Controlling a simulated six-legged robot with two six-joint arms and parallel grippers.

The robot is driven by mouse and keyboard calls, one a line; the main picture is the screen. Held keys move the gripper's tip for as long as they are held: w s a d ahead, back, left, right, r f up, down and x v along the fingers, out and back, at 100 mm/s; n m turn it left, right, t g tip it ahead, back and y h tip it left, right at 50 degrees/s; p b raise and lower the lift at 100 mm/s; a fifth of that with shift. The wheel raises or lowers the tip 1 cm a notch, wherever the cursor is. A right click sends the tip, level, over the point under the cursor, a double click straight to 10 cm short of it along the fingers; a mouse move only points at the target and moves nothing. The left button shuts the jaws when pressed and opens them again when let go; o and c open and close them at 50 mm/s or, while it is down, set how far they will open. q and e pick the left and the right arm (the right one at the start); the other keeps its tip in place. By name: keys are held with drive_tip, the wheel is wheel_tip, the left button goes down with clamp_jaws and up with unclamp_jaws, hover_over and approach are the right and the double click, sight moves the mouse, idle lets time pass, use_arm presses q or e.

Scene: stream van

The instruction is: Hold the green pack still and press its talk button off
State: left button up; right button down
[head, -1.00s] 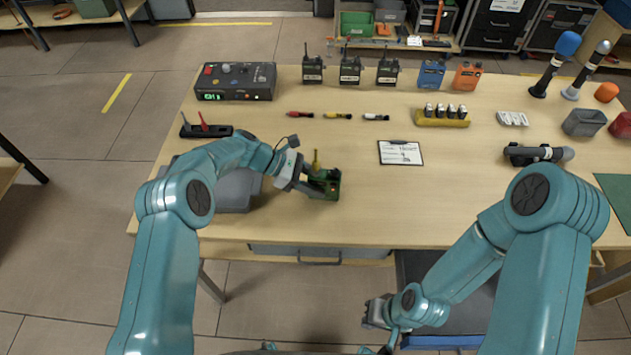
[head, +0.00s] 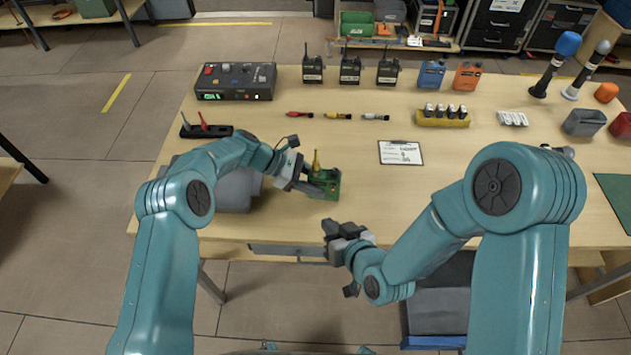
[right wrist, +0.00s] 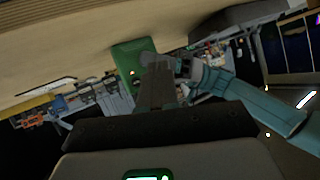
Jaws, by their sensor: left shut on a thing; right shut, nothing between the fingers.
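The green pack (head: 331,190) stands on the table near its front edge, left of the middle. A short yellow-tipped stub (head: 316,160) rises from it. My left gripper (head: 308,183) is shut on the pack from its left side. My right gripper (head: 329,229) is shut and empty, just in front of the pack and apart from it, near the table's front edge. In the right wrist view the green pack (right wrist: 133,62) shows ahead of the dark right fingers (right wrist: 157,75), with a small red light on its face. I cannot make out the talk button.
A grey case (head: 235,190) lies under and beside my left arm. A clipboard (head: 400,152) lies right of the pack. The table between pack and clipboard is clear.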

approach(325, 189)
drive_tip(key=x, duration=0.4)
drive_tip(key=shift+s+a, duration=0.2)
drive_tip(key=shift+s, duration=0.05)
drive_tip(key=shift+w, duration=0.1)
idle(1.6)
drive_tip(key=shift+w, duration=0.35)
drive_tip(key=shift+w+f, duration=0.1)
drive_tip(key=shift+w, duration=0.05)
idle(0.4)
drive_tip(key=shift+s, duration=0.65)
drive_tip(key=shift+s+a, duration=0.15)
drive_tip(key=shift+s, duration=1.35)
drive_tip(key=shift+s+a, duration=0.15)
drive_tip(key=shift+s, duration=1.35)
